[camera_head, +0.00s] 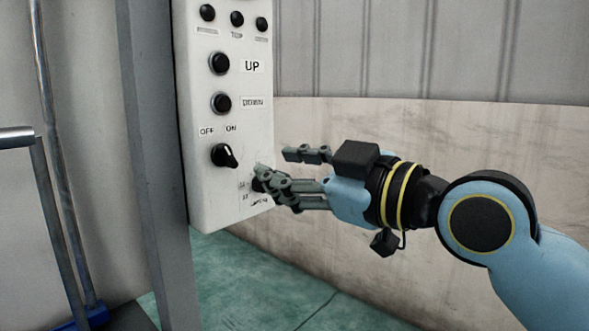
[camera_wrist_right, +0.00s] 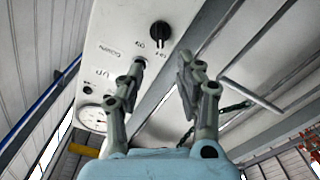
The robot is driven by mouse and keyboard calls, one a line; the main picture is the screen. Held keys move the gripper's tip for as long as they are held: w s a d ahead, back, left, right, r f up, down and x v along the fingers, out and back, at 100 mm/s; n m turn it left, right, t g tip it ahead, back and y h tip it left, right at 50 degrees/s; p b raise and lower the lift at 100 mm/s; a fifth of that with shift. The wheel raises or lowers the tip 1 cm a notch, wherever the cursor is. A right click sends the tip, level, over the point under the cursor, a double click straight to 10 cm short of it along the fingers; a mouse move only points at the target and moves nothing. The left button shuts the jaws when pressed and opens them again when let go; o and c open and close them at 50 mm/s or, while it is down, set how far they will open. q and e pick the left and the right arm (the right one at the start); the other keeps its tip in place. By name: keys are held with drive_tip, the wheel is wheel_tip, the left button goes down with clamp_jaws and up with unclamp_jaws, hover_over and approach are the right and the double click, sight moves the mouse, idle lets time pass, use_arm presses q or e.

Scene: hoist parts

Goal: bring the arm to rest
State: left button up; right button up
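My right gripper (camera_head: 275,163) is at the lower right of the white control panel (camera_head: 232,200). Its fingers are apart and hold nothing. One finger overlaps the panel's lower right corner, below and right of the black OFF/ON knob (camera_head: 225,155); I cannot tell whether it touches. The other finger is beyond the panel's right edge. In the right wrist view the gripper (camera_wrist_right: 163,60) also shows spread fingers, with the knob (camera_wrist_right: 160,33) just beyond them. The UP button (camera_head: 219,62) and the button below it (camera_head: 220,103) are clear of the gripper. My left gripper is not in view.
A grey post (camera_head: 150,130) stands left of the panel. A grey metal handle frame (camera_head: 45,180) with a blue base is at the far left. A pale wall (camera_head: 440,160) is behind my right arm. The green floor (camera_head: 285,285) below the gripper looks clear.

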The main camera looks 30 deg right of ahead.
drive_tip(key=shift+s+d, duration=0.15)
drive_tip(key=shift+s, duration=0.5)
drive_tip(key=w+d+f+m+g+h, duration=0.1)
drive_tip(key=d+f+m+g+h, duration=0.15)
drive_tip(key=f, duration=1.15)
drive_tip(key=w+d+f+m+g+h, duration=0.15)
drive_tip(key=d+f, duration=0.25)
drive_tip(key=f, duration=1)
drive_tip(key=s+d+f+m+g+h, duration=0.15)
drive_tip(key=s+f, duration=0.25)
drive_tip(key=f, duration=0.5)
drive_tip(key=s+d+f+m+g, duration=0.1)
drive_tip(key=s+f+g, duration=0.3)
drive_tip(key=f, duration=0.6)
drive_tip(key=s+d+f+m+g+h, duration=0.1)
drive_tip(key=s+f+g, duration=0.2)
drive_tip(key=s+f, duration=1.2)
drive_tip(key=s+f+m+g, duration=0.1)
drive_tip(key=s+f+g, duration=0.1)
drive_tip(key=s, duration=0.9)
drive_tip(key=s+f+m+g, duration=0.1)
drive_tip(key=s+f, duration=0.4)
drive_tip(key=s, duration=0.6)
drive_tip(key=shift+s+d+g, duration=0.15)
drive_tip(key=shift+d+g, duration=0.1)
drive_tip(key=shift+g, duration=0.2)
